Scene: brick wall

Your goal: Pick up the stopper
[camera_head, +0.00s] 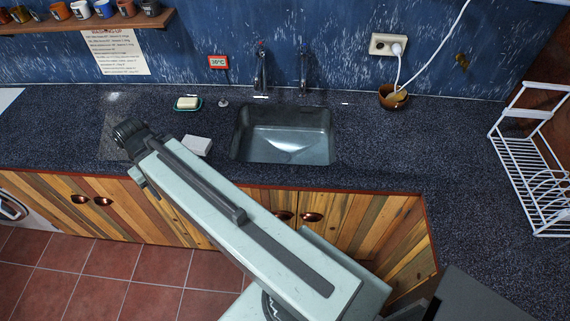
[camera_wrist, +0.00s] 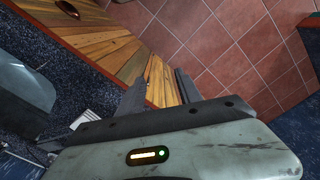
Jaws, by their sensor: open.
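A small pale grey, round stopper-like piece (camera_head: 223,102) lies on the dark speckled counter in the head view, between the soap dish and the sink. It is too small to make out well, and I cannot pick it out in the wrist view. My gripper (camera_wrist: 160,88) is open and empty in the wrist view, its two dark fingers apart above the wooden cupboard fronts and floor tiles. In the head view my arm reaches to the upper left, its dark end over the counter's left part, to the left of and nearer than the stopper.
The sink (camera_head: 285,135) is set in the counter, with taps (camera_head: 262,68) behind it. A soap dish (camera_head: 187,104) and a white block (camera_head: 197,145) are left of it. A brown bowl (camera_head: 393,97) and white dish rack (camera_head: 535,165) stand right. The counter between sink and rack is mostly clear.

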